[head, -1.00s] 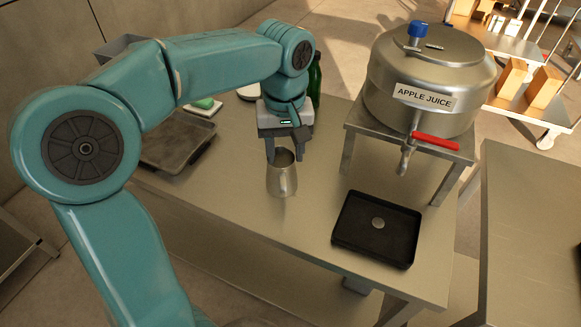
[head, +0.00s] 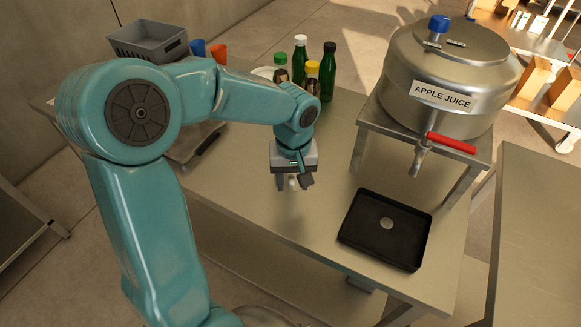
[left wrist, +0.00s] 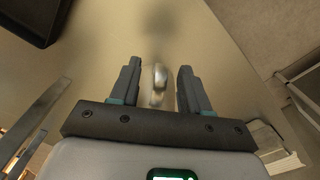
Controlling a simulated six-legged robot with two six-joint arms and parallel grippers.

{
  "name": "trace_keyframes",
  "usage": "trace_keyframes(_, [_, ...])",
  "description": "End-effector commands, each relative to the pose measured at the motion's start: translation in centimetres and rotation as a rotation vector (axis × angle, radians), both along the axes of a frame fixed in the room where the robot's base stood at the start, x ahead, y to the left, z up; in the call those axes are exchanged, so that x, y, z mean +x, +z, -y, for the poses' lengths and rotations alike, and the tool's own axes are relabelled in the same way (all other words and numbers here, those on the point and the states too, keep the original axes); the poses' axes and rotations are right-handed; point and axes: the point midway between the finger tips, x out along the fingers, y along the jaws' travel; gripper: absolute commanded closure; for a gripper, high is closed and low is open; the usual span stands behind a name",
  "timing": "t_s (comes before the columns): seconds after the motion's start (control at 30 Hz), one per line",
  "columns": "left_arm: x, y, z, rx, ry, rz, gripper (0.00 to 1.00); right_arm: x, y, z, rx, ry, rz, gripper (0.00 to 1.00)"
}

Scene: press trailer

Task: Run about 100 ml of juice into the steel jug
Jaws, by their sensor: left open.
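My left gripper (head: 293,185) is open and points down over the middle of the table. A small shiny piece of steel, seemingly part of the jug (left wrist: 159,82), shows between its open fingers (left wrist: 158,66) in the left wrist view. The rest of the jug is hidden, and I cannot tell whether the fingers touch it. The steel juice vat (head: 405,85), labelled APPLE JUICE, stands on a metal stand to the right. Its tap (head: 418,160) has a red lever (head: 451,143) pointing right. My right gripper is not in view.
A black tray (head: 400,255) with a pale disc lies below and in front of the tap. Several bottles (head: 328,75) stand behind my gripper. A grey bin (head: 150,45) and coloured cups (head: 219,53) are at the back left. The front middle of the table (head: 270,225) is clear.

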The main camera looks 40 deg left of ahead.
Motion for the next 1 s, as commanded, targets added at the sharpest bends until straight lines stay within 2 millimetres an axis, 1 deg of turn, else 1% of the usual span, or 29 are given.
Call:
trace_keyframes(0.03, [-0.1, -0.8, -0.3, -0.001, 0.002, -0.008, 0.54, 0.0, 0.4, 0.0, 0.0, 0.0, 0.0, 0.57])
trace_keyframes(0.1, [-0.1, -2.1, -0.4, -0.003, 0.001, -0.006, 0.54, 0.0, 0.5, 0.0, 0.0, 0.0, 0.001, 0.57])
trace_keyframes(0.2, [0.1, -3.2, -0.4, -0.001, 0.0, -0.003, 0.54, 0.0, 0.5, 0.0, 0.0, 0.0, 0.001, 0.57])
trace_keyframes(0.3, [0.1, -3.7, -0.4, -0.002, 0.0, -0.001, 0.54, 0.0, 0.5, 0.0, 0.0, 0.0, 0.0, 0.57])
trace_keyframes(0.47, [0.1, -3.7, -0.4, -0.001, 0.0, 0.0, 0.54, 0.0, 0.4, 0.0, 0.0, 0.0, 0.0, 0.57])
trace_keyframes(0.5, [0.1, -3.7, -0.4, -0.001, 0.0, 0.0, 0.6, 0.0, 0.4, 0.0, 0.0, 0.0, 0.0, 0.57])
trace_keyframes(0.57, [0.1, -3.7, -0.4, -0.001, 0.0, 0.0, 0.8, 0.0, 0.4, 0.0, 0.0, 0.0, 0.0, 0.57])
trace_keyframes(0.6, [0.1, -3.7, -0.4, -0.001, 0.0, 0.0, 0.93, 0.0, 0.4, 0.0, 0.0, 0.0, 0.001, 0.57])
trace_keyframes(0.63, [0.1, -3.7, -0.4, -0.001, 0.0, 0.0, 1.0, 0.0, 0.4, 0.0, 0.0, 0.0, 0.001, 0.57])
trace_keyframes(1.0, [0.2, -3.3, -0.4, 0.0, 0.0, 0.001, 1.0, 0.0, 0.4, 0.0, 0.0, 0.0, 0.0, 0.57])
